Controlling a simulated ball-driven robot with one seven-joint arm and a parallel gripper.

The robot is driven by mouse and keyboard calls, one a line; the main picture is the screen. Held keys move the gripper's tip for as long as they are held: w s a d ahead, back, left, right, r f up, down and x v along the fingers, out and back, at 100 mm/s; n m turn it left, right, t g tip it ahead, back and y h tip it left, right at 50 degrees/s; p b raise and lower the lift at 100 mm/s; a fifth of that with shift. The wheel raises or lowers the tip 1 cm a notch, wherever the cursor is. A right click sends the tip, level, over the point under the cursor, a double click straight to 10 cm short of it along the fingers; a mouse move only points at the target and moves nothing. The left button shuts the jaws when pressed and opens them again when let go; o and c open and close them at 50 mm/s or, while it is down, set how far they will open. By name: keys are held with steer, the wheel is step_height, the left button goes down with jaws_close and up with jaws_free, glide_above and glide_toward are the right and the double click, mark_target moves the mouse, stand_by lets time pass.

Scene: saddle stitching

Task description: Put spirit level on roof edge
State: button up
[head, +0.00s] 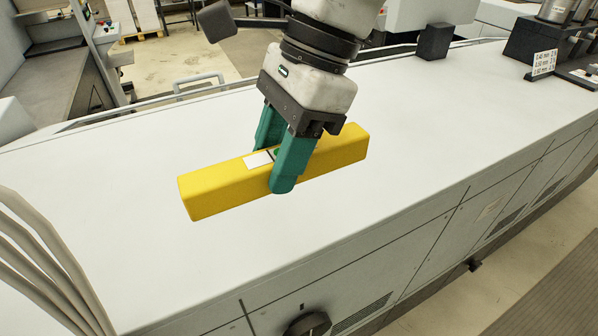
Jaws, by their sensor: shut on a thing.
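My gripper (275,165) has green fingers and comes down from above. It is shut on the middle of the spirit level, one finger on the near side and one on the far side. The level lies slanted, its right end farther back. I cannot tell whether it touches the white top (420,150) or hangs just above it. The fingers hide part of its middle. No separate roof edge can be made out by name.
The white machine top is wide and clear around the level. A black block (434,41) stands at the back. A small sign (543,64) and dark equipment with metal cylinders stand at the far right. Grey curved tubes (45,265) rise at the lower left. A dark knob (308,324) sits on the front.

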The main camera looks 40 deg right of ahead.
steer(key=w+d+f, duration=0.1)
steer(key=d+f, duration=0.1)
steer(key=d, duration=0.2)
steer(key=w+d+f+b, duration=0.1)
steer(key=d+f, duration=0.2)
steer(key=d, duration=0.1)
steer(key=w+d+f+b, duration=0.1)
steer(key=d+f, duration=0.2)
steer(key=d, duration=0.1)
steer(key=shift+w+f, duration=0.1)
steer(key=shift+f, duration=0.05)
steer(key=shift+w+d+f, duration=0.15)
steer(key=shift+d+f, duration=0.3)
steer(key=shift+f, duration=0.2)
steer(key=shift+d+f+b, duration=0.15)
steer(key=shift+f+b, duration=0.15)
steer(key=shift+f, duration=1.35)
steer(key=shift+f, duration=0.1)
steer(key=o, duration=1.2)
